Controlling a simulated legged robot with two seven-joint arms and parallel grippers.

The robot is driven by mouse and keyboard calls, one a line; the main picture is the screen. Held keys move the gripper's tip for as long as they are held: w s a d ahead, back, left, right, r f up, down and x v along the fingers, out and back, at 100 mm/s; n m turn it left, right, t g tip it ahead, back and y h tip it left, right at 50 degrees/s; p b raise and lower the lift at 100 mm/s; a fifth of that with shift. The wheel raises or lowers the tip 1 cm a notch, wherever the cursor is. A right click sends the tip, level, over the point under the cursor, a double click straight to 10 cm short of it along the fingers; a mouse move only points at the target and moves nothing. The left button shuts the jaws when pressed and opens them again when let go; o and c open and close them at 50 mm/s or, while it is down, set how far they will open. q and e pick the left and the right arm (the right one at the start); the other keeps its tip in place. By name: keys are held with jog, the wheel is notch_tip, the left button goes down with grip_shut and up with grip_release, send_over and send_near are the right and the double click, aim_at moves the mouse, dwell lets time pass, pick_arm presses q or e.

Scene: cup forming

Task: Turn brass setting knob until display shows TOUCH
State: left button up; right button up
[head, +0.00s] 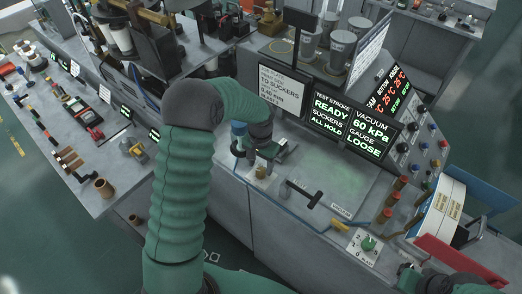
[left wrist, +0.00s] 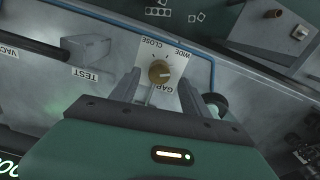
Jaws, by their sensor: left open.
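The brass setting knob (left wrist: 160,72) sits on a white plate (left wrist: 150,52) marked CLOSE, WIDE and GAP in the left wrist view. My left gripper (left wrist: 159,84) is open, with one finger on each side of the knob. Gaps show between the fingers and the knob. In the head view my left gripper (head: 266,152) is over the front edge of the bench, and the brass knob (head: 261,172) shows just below it. The display (head: 367,132) reads VACUUM 60 kPa, GAUGE LOOSE. A dark part at the bottom right may be my right gripper (head: 412,276).
A black TEST handle (head: 305,194) stands right of the knob. A green knob (head: 368,243) on a white plate and red-brown cylinders (head: 392,200) are farther right. Another display (head: 330,115) reads READY, ALL HOLD. A blue line runs along the bench front.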

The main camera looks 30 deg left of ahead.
aim_at(261, 170)
pick_arm(q)
notch_tip(261, 170, up, 14)
jog(key=b, duration=0.1)
jog(key=shift+w+b, duration=0.15)
jog(key=shift+b, duration=0.2)
jog(key=s+d+f+t+b, duration=0.2)
jog(key=s+d+f+b, duration=0.2)
jog(key=s+d+f, duration=0.7)
jog(key=s+f, duration=0.1)
jog(key=s, duration=0.3)
jog(key=shift+s+d+f+t, duration=0.2)
jog(key=shift+d+t, duration=0.1)
jog(key=shift+d, duration=0.1)
jog(key=shift+d+r, duration=0.1)
jog(key=shift+d, duration=0.05)
jog(key=shift+d, duration=0.1)
